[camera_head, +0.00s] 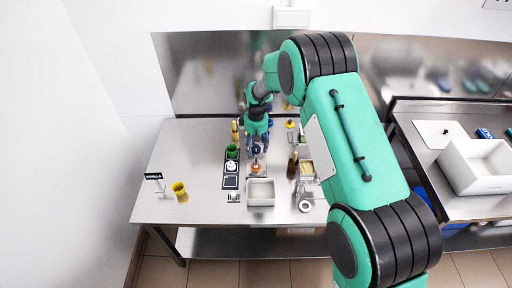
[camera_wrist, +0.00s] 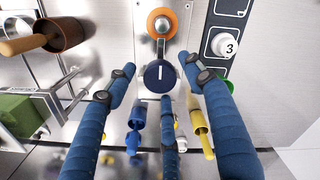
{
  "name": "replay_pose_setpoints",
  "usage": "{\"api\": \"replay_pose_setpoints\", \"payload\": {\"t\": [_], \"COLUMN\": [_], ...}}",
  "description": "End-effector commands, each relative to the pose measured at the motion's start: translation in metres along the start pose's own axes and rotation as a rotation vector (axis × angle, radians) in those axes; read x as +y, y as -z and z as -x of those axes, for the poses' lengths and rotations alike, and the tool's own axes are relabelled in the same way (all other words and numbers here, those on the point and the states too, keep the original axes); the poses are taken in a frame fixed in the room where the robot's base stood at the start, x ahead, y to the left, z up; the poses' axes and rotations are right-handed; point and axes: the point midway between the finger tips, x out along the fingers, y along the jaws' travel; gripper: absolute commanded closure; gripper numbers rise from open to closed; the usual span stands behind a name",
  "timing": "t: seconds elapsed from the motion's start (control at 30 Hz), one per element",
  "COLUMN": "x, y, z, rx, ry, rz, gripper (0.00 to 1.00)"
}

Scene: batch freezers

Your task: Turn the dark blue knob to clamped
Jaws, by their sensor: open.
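The dark blue knob (camera_wrist: 160,77) is round with a short white line on its face, upright in the wrist view. It sits on a metal plate (camera_wrist: 146,18) below an orange round part (camera_wrist: 162,24). My gripper (camera_wrist: 157,70) has blue fingers and is open. Two fingertips stand left and right of the knob, with gaps showing, and a third finger is just below it. In the head view my gripper (camera_head: 257,150) reaches down over the table and hides the knob. The orange part (camera_head: 257,168) shows just in front of it.
A black panel (camera_wrist: 228,22) with a white dial (camera_wrist: 224,45) marked 3 is close to the right finger. Yellow and blue cups hang near the fingers. A grey tray (camera_head: 260,192) is in front. The table's left front (camera_head: 200,208) is clear near a yellow cup (camera_head: 180,190).

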Motion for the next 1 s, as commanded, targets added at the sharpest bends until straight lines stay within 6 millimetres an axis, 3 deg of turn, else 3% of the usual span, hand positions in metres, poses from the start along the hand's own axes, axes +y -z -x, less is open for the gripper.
{"api": "replay_pose_setpoints", "payload": {"t": [0.27,0.8,1.0], "x": [0.001,0.0,0.0], "y": [0.001,0.001,0.0], "z": [0.024,0.105,0.116], "rx": [0.002,0.002,0.0], "ry": [-0.001,-0.001,0.0], "rz": [0.0,0.0,0.0], "gripper": [0.47,0.47,0.47]}}
